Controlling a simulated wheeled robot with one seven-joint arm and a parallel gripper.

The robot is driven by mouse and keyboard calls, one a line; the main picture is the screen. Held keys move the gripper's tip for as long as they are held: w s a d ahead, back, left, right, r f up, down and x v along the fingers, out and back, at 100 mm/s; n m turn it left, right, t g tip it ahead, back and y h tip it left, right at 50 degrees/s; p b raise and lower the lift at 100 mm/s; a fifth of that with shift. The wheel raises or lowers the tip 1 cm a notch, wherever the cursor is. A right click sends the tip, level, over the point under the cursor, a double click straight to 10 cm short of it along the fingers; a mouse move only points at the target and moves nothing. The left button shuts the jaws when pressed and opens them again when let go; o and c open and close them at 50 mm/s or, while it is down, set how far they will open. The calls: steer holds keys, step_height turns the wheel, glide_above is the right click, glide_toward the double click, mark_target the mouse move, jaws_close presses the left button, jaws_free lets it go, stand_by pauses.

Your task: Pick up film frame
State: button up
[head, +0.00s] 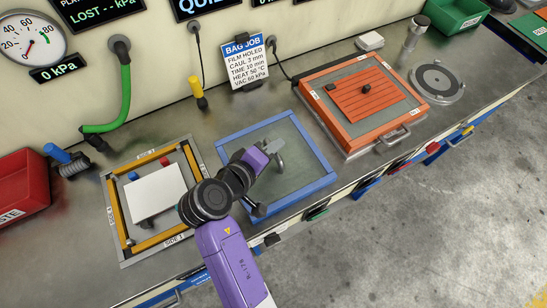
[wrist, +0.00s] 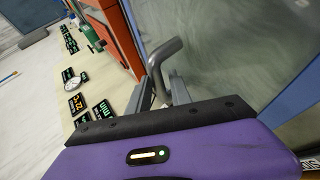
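The film frame is a blue square frame (head: 318,187) with a greenish, see-through film inside, lying flat on the grey bench. A bent grey handle (head: 281,162) stands up inside it. My gripper (head: 272,149) is over the film frame, at this handle. In the wrist view the handle (wrist: 168,50) runs down between my two fingers (wrist: 164,88), which stand on either side of it. I cannot tell whether they press on it. The blue frame's edge (wrist: 290,103) shows at the right there. My arm covers the frame's left side in the head view.
An orange framed press plate (head: 367,94) stands close to the right. The bench's front edge is near.

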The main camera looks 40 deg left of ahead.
steer(key=shift+c, duration=0.3)
jaws_close()
stand_by(1.1)
